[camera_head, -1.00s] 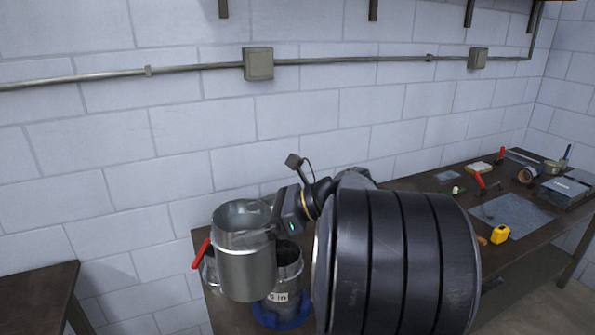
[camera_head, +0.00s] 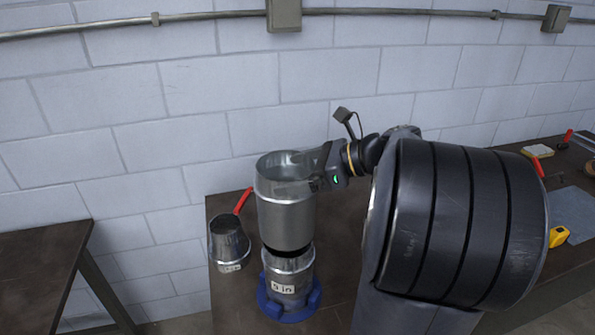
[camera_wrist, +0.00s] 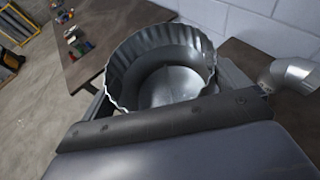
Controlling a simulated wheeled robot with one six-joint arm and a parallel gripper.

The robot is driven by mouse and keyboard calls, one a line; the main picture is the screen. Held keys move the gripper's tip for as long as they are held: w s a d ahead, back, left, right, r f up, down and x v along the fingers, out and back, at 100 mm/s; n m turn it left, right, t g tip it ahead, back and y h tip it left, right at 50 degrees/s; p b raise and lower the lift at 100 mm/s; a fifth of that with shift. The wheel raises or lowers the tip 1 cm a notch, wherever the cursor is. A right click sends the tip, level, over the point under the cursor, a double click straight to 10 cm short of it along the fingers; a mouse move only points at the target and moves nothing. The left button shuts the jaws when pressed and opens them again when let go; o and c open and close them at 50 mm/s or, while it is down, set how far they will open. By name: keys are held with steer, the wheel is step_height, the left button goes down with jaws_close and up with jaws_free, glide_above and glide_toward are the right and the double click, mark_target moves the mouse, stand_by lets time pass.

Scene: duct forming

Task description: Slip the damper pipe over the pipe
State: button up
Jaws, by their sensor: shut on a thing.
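The damper pipe (camera_head: 286,222) is a wide grey metal cylinder, upright and open at the top. My gripper (camera_head: 318,183) is shut on its upper right wall. In the wrist view its wavy, crimped rim (camera_wrist: 112,72) shows between the gripper's fingers (camera_wrist: 165,92). The pipe (camera_head: 293,268) is a metal tube labelled "5 in", standing upright in a blue round base (camera_head: 290,312) on the bench. The damper pipe is right above it, roughly in line. Its lower edge hides part of the pipe's top rim. I cannot tell whether they touch.
A tapered metal fitting (camera_head: 228,243) with a label stands left of the pipe, near the bench's (camera_head: 335,245) left edge. A red-handled tool (camera_head: 243,201) lies behind it. A yellow tape measure (camera_head: 558,237) is at the right. A block wall (camera_head: 240,125) stands behind.

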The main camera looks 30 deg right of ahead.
step_height(320, 180, down, 2)
steer(key=shift+f+b, duration=0.1)
steer(key=shift+b, duration=0.9)
steer(key=shift+f+b, duration=0.45)
steer(key=shift+f, duration=1.2)
steer(key=o, duration=1.2)
steer(key=b+v, duration=0.1)
steer(key=v, duration=0.9)
steer(key=shift+s+d+r, duration=0.2)
steer(key=shift+s+d, duration=0.05)
steer(key=shift+s, duration=0.05)
steer(key=shift+a, duration=0.1)
